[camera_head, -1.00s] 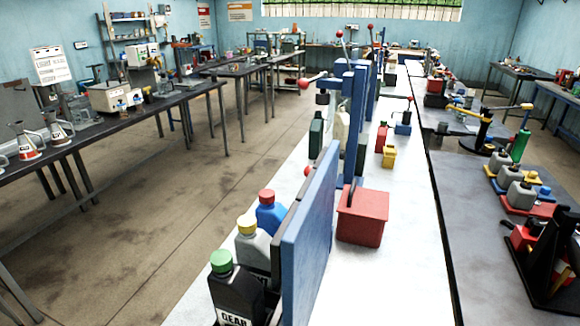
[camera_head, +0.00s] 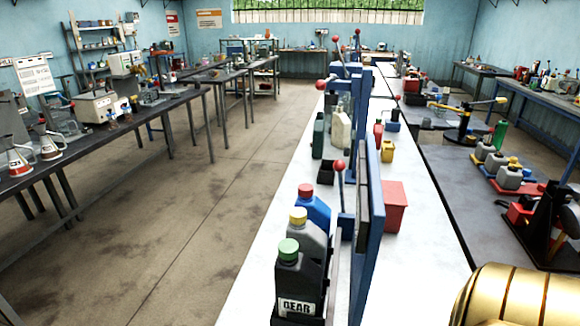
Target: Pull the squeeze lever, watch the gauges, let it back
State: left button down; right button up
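A lever with a red ball knob (camera_head: 339,165) stands upright beside a tall blue panel (camera_head: 366,240) on the white bench. Another red-knobbed lever (camera_head: 321,84) shows on the blue stands farther back. I cannot tell which lever, if either, is the squeeze lever. No gauge face can be made out; the bench fittings are seen edge-on. Neither of my grippers is in view, and no hand is seen on a lever.
A black GEAR bottle (camera_head: 298,290), a grey bottle (camera_head: 308,243) and a blue bottle (camera_head: 314,208) stand at the white bench's near end. A red box (camera_head: 397,205) is right of the panel. A dark bench (camera_head: 440,190) lies right; open floor (camera_head: 190,220) lies left.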

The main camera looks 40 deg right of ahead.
aim_at(339, 166)
jog(key=i+j+u, duration=0.25)
jog(key=i+j, duration=0.3)
jog(key=i+j+u, duration=0.3)
jog(key=i+j, duration=0.15)
jog(key=i, duration=0.15)
jog(key=i+z, duration=0.4)
jog(key=i+j+z, duration=0.35)
jog(key=i+l+z, duration=0.2)
jog(key=z, duration=0.2)
jog(key=i+z, duration=0.8)
jog(key=i+j+z, duration=0.1)
jog(key=i+z, duration=0.6)
jog(key=z, duration=0.15)
jog(key=i+z, duration=0.45)
jog(key=i+j+z, duration=0.2)
jog(key=z, duration=0.25)
